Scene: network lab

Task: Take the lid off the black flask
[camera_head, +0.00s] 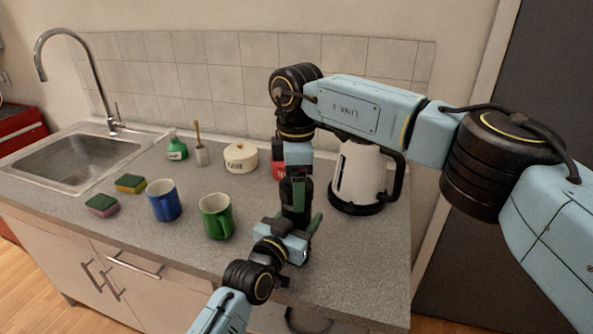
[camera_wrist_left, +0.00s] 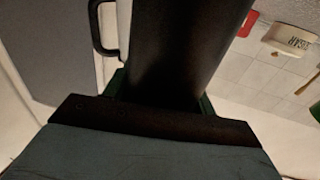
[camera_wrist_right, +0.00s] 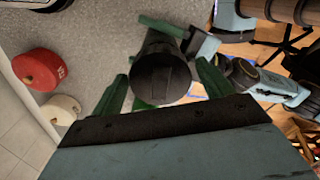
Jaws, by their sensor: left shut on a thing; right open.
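The black flask (camera_head: 294,208) stands upright near the front right of the counter, largely covered by my grippers in the head view. Its dark body fills the middle of the left wrist view (camera_wrist_left: 185,50). My left gripper (camera_head: 296,222) is shut on the flask's body from the front. My right gripper (camera_head: 296,178) points down from above, around the top of the flask. In the right wrist view, the round black lid (camera_wrist_right: 161,78) lies between the open green fingers of my right gripper (camera_wrist_right: 160,90). Whether the fingers touch the lid cannot be told.
A white kettle (camera_head: 360,178) stands close to the right. A red canister (camera_head: 278,163) and a cream pot (camera_head: 240,157) stand behind. A blue mug (camera_head: 164,200) and green mug (camera_head: 216,216) stand left. Sponges (camera_head: 102,205) lie near the sink (camera_head: 75,160). Counter front right is clear.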

